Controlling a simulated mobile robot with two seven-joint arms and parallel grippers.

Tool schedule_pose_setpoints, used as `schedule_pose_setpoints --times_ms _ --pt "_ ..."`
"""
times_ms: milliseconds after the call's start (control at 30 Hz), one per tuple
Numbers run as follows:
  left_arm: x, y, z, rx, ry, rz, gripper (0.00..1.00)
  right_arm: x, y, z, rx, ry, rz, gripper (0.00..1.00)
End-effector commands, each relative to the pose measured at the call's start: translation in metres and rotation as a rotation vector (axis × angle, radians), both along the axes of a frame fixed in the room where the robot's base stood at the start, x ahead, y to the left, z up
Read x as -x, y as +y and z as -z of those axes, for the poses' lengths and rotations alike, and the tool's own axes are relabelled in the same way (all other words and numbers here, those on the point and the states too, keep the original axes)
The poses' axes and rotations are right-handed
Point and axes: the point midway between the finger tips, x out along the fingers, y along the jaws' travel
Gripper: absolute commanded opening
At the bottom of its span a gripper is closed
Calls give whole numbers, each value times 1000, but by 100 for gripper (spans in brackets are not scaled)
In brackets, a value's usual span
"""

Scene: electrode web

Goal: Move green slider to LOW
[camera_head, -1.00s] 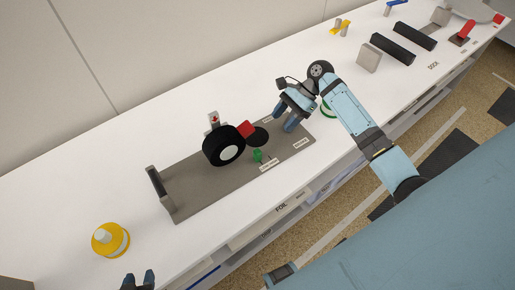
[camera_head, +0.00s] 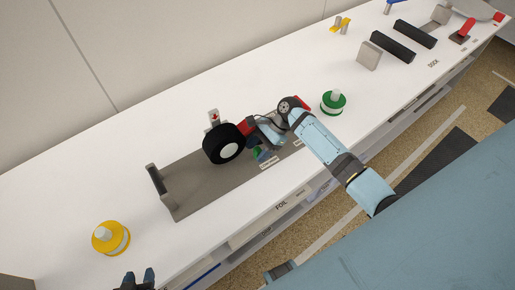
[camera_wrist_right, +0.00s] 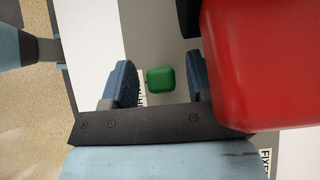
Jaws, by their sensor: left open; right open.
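The green slider (camera_head: 257,152) stands on the grey plate (camera_head: 190,192), just right of the black roll. In the right wrist view its green knob (camera_wrist_right: 161,80) lies between the two fingers of my right gripper (camera_wrist_right: 160,84), with gaps showing on both sides. My right gripper (camera_head: 261,149) is open around the slider and partly hides it in the head view. The labels near the slider are too small or covered to read. My left gripper (camera_head: 137,280) is open and empty at the bottom edge of the head view.
A black roll with a white core (camera_head: 222,146) and a red block (camera_head: 246,126) sit close by; the red block fills the right of the wrist view (camera_wrist_right: 262,60). A yellow spool (camera_head: 111,238) and a green spool (camera_head: 333,102) stand on the white table.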

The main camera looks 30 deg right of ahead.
Motion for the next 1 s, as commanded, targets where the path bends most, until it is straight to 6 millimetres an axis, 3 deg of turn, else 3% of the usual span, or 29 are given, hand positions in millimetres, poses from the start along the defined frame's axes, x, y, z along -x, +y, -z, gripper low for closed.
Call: schedule_pose_setpoints --times_ms 200,433,600,867,1000 --pt "0 -1 0 1 0 0 43 0 0 0 0 0 0 51" --pt "0 -1 0 2 -1 0 43 0 0 0 0 0 0 0" --pt "0 -1 -3 2 -1 0 43 0 -1 -1 0 1 1 0" --pt "0 -1 -31 2 -2 0 43 0 -5 -5 -1 2 1 0" --pt "-1 -1 -34 3 -7 -1 43 -1 -6 -1 -1 1 -1 0"
